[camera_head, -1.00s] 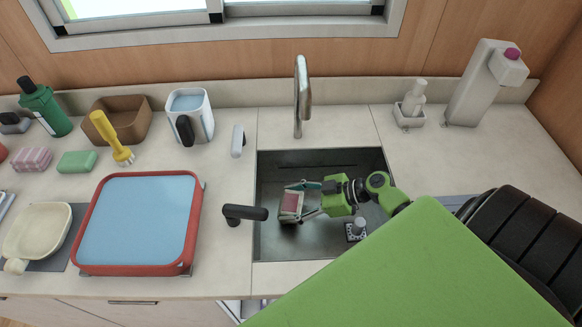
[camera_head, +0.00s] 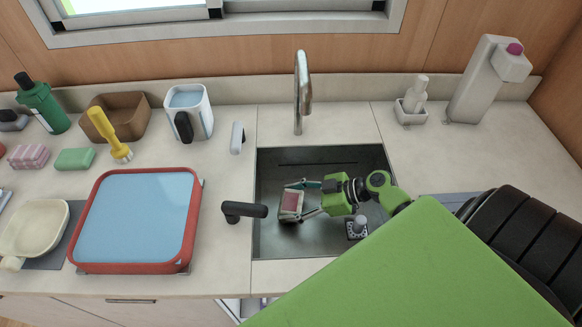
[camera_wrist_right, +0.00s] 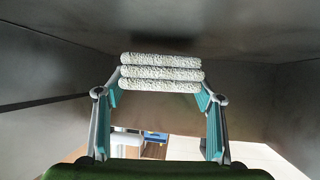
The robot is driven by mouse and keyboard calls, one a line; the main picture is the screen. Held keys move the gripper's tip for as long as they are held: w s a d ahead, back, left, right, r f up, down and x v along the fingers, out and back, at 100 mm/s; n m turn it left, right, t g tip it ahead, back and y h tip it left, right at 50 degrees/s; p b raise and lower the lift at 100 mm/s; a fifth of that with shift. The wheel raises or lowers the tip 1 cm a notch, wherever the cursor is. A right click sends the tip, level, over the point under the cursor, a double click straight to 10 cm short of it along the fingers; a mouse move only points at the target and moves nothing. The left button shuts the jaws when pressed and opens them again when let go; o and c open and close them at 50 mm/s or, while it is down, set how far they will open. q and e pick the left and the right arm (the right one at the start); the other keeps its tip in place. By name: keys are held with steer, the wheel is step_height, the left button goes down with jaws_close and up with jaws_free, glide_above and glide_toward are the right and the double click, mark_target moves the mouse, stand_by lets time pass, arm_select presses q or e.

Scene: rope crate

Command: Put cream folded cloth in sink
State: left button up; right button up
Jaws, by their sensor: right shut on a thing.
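The sink (camera_head: 330,245) is a dark grey basin set in the counter, right of centre in the head view. My right gripper (camera_head: 296,200) is inside the sink outline, shut on the cream folded cloth (camera_head: 290,216). In the head view the cloth looks like a small pale block with a reddish face. In the wrist view the cloth (camera_wrist_right: 160,73) shows as stacked, rough cream layers between the fingertips. Dark sink walls surround it there. I cannot tell whether the cloth touches the sink floor. My left gripper is out of view.
A drain fitting (camera_head: 357,228) sits in the sink. The faucet (camera_head: 303,90) stands behind it, and a black handle (camera_head: 244,211) reaches over the left rim. A red-rimmed blue tray (camera_head: 186,260) lies to the left. A soap dispenser (camera_head: 414,100) stands behind right.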

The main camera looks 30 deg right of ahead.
steer(key=shift+f, duration=0.1)
stand_by(0.3)
steer(key=o, duration=1.2)
steer(key=shift+s+a, duration=0.1)
